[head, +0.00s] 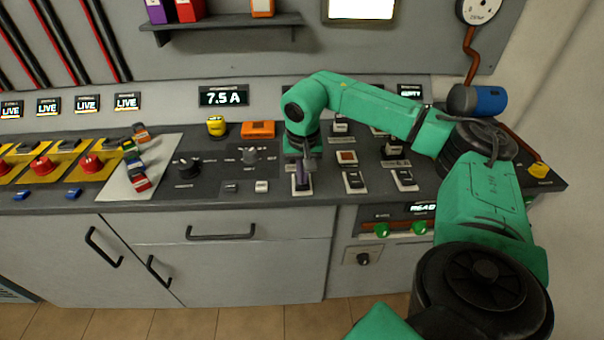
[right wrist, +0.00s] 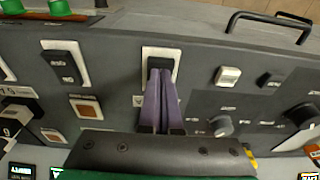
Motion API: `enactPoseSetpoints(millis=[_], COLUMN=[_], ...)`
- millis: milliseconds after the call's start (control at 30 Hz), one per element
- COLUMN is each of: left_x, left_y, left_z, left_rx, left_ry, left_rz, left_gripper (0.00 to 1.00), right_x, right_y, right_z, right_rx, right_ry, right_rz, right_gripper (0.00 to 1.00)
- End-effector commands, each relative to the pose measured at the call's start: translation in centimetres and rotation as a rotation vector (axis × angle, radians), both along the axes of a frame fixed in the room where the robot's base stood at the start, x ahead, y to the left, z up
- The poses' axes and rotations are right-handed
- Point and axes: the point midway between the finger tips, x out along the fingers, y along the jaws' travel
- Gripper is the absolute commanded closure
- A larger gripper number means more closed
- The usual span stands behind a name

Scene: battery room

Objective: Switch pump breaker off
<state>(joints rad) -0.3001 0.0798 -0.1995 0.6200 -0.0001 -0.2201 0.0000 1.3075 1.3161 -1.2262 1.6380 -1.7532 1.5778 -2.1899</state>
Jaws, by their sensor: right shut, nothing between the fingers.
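My right gripper (head: 303,187) reaches down to the front part of the console panel. In the right wrist view its two purple fingers (right wrist: 159,78) are shut together with nothing between them. Their tips are at a black rocker switch (right wrist: 161,63) in a white frame and partly cover it; they seem to touch it. I cannot read its label or tell which way it is tipped. Two similar rocker switches (head: 354,181) and (head: 404,178) sit to the right in the head view; one shows in the right wrist view (right wrist: 65,66). My left gripper is not in view.
An orange square button (head: 346,157) and a white button (head: 261,186) are near. A display (head: 223,96) reads 7.5 A. Tags lie on a pale plate (head: 150,163).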

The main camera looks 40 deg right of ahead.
Motion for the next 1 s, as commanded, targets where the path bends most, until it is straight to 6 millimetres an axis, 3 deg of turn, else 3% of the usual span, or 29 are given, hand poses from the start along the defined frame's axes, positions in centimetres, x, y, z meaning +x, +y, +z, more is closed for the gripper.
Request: enactPoseSetpoints(millis=[467,1000], left_x=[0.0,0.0], left_y=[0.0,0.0], left_z=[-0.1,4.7], left_rx=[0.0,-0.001], left_ry=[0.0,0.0], left_rz=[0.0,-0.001], left_gripper=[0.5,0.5], right_x=[0.0,0.0], right_y=[0.0,0.0], right_z=[-0.3,5.2], right_rx=[0.0,0.001], right_ry=[0.0,-0.001], right_rz=[0.0,0.0], right_gripper=[1.0,1.0])
